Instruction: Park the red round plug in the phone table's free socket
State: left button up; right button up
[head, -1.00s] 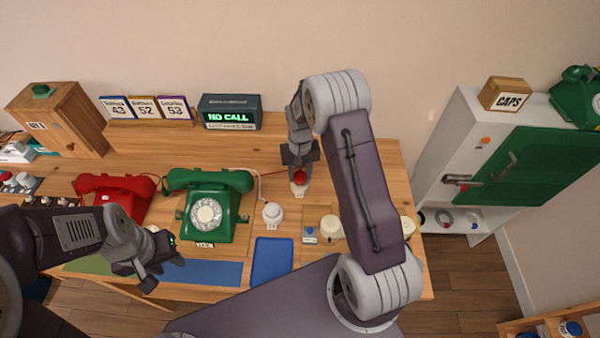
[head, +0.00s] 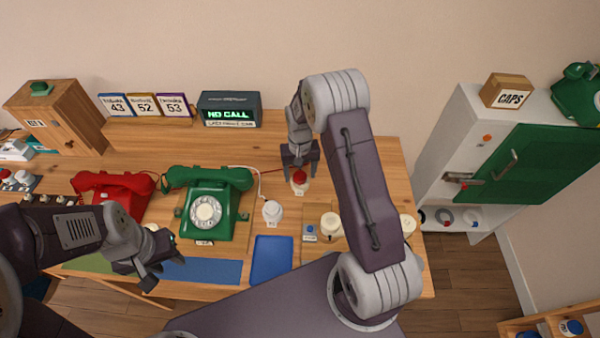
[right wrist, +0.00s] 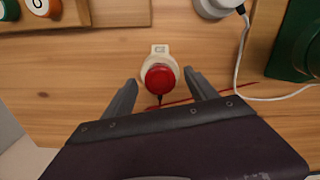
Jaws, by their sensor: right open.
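The red round plug (head: 299,176) sits in a cream socket (head: 300,188) on the wooden table, with a red cord running left from it. In the right wrist view the red plug (right wrist: 160,79) rests on the cream socket (right wrist: 160,55), between the fingertips. My right gripper (head: 300,172) is open just above and around the plug, with a gap on each side. My left gripper (head: 160,276) hangs over the table's front left, its jaws apart and empty. A white socket-like piece (head: 272,212) with a white cord stands left of the plug.
A green dial phone (head: 206,205) and a red phone (head: 112,190) stand left. A blue tray (head: 272,260) lies in front. Round cream pieces (head: 331,225) stand right. The display box (head: 229,110) reads NO CALL. A white cabinet with a green door (head: 520,165) stands right.

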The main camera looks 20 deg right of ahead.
notch_tip(320, 180, up, 9)
dwell(0.4)
dwell(0.4)
